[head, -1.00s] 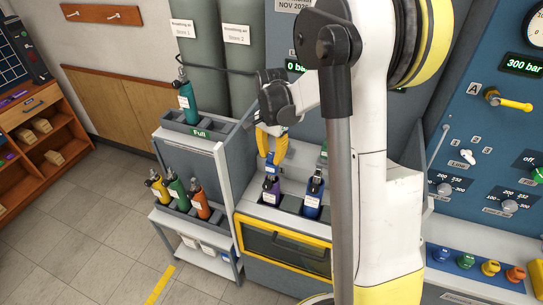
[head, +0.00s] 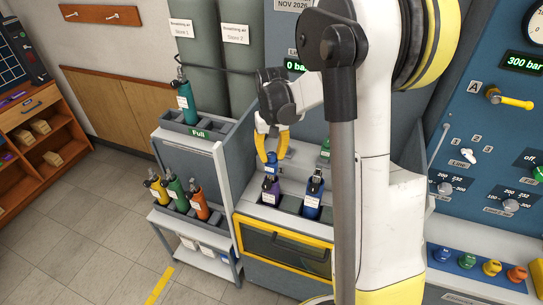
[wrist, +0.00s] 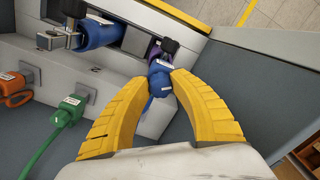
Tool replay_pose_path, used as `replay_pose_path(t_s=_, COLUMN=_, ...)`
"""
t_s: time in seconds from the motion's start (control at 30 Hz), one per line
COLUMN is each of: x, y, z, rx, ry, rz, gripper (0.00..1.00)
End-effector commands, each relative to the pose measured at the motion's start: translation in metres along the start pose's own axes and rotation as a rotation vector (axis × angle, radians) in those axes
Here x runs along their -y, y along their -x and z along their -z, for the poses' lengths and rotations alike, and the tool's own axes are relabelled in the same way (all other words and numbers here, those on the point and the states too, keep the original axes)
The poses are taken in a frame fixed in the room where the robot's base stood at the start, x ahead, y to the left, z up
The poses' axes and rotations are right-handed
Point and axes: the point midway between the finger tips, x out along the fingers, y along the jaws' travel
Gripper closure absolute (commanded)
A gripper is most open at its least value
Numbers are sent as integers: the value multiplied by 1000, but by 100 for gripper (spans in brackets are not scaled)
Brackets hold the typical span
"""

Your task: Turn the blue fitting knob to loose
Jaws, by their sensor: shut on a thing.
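The blue fitting knob (wrist: 160,80) sits between my yellow fingertips in the wrist view, by the top of a purple cylinder (wrist: 153,48). My gripper (wrist: 160,84) is shut on this knob, one finger on each side. In the head view the knob (head: 271,163) shows just above the purple cylinder (head: 270,190), below my gripper (head: 271,157). The knob's turn position cannot be read.
A blue cylinder (head: 314,196) stands close to the right of the purple one. A green fitting (wrist: 68,108) and an orange fitting (wrist: 14,84) with hoses are in the wrist view. A cylinder rack (head: 222,148) stands at left.

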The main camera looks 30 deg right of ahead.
Motion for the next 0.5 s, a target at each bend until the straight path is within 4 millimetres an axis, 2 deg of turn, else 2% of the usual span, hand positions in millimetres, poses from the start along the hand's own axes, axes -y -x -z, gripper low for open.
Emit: replay_pose_path(t_s=0.5, x=-2, y=0, z=0, rx=1, ry=489, rz=0, gripper=100)
